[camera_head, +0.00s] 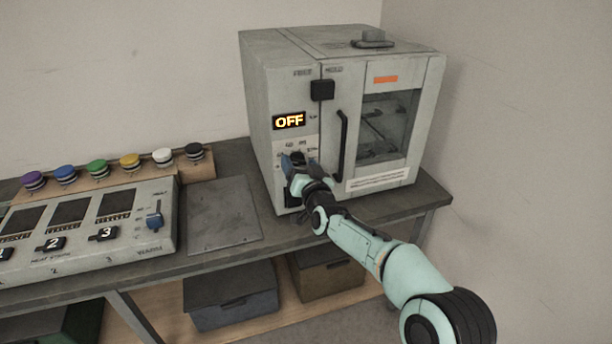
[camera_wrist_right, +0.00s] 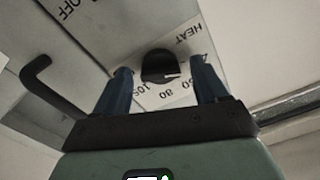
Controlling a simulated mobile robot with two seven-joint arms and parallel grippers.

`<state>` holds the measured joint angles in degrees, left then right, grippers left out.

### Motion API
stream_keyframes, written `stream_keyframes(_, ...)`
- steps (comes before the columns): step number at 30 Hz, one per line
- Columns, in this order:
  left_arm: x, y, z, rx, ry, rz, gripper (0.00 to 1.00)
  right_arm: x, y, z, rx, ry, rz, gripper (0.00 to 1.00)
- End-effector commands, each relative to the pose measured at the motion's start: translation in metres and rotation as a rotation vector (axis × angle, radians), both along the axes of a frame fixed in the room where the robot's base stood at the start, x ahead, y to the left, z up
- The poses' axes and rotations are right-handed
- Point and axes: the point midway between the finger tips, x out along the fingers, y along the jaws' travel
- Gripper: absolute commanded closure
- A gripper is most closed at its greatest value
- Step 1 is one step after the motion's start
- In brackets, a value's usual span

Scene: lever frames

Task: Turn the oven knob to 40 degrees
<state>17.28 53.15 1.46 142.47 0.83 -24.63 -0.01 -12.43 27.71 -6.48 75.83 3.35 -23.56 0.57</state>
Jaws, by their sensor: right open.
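The oven (camera_head: 280,90) is a grey box on the bench, and its lit display (camera_head: 289,121) reads OFF. The oven knob (camera_wrist_right: 158,66) is a round black dial with a white pointer line, on a pale scale plate (camera_wrist_right: 180,92) marked HEAT and with numbers including 80 and 105. My right gripper (camera_head: 297,161) is at the lower front of the oven and largely hides the knob in the head view. In the right wrist view its two blue fingers (camera_wrist_right: 160,88) are open, one on each side of the knob, with gaps visible. My left gripper is not in view.
The oven door has a dark vertical handle (camera_head: 341,145), close to the right of my gripper; it also shows in the wrist view (camera_wrist_right: 40,82). A control panel (camera_head: 165,190) with switches and several coloured knobs stand left. A flat grey plate (camera_head: 222,213) lies between.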

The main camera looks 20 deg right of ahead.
Motion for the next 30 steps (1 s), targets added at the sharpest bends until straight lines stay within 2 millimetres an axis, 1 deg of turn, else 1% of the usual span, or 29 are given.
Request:
stream_keyframes(5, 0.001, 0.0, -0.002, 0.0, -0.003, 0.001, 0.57, -0.019, 0.0, 0.0, 0.001, 0.001, 0.001, 0.28)
stream_keyframes(15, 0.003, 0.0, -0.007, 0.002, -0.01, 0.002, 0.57, -0.083, -0.003, 0.0, 0.001, 0.001, 0.0, 0.28)
stream_keyframes(21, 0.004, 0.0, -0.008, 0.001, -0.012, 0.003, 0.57, -0.115, -0.004, 0.0, 0.0, 0.0, 0.001, 0.28)
stream_keyframes(25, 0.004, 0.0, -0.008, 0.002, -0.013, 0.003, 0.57, -0.127, -0.004, 0.0, -0.001, 0.001, 0.002, 0.28)
stream_keyframes(30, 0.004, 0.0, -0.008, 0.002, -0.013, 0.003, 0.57, -0.131, -0.004, -0.001, -0.001, 0.002, 0.001, 0.28)
